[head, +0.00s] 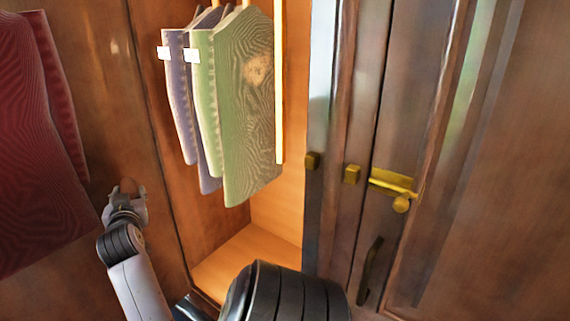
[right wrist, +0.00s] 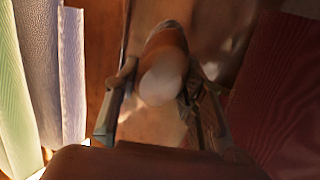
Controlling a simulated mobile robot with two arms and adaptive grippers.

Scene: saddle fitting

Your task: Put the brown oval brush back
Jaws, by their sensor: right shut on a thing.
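My right gripper (head: 126,203) is at the left of the head view, in front of a brown wood panel. In the right wrist view my right gripper (right wrist: 158,103) has a finger on each side of the brown oval brush (right wrist: 167,48) and is shut on it. The brush has a rounded brown body and a paler near end. In the head view only a small brown bit of the brush (head: 127,185) shows above the fingertips. I cannot tell whether the brush touches the panel. My left gripper is not in view.
A dark red cloth (head: 35,150) hangs left of my right gripper. Green (head: 243,130) and purple (head: 178,95) cloths hang in an open wooden cabinet (head: 245,255) to the right. A dark door with a brass latch (head: 392,181) stands further right.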

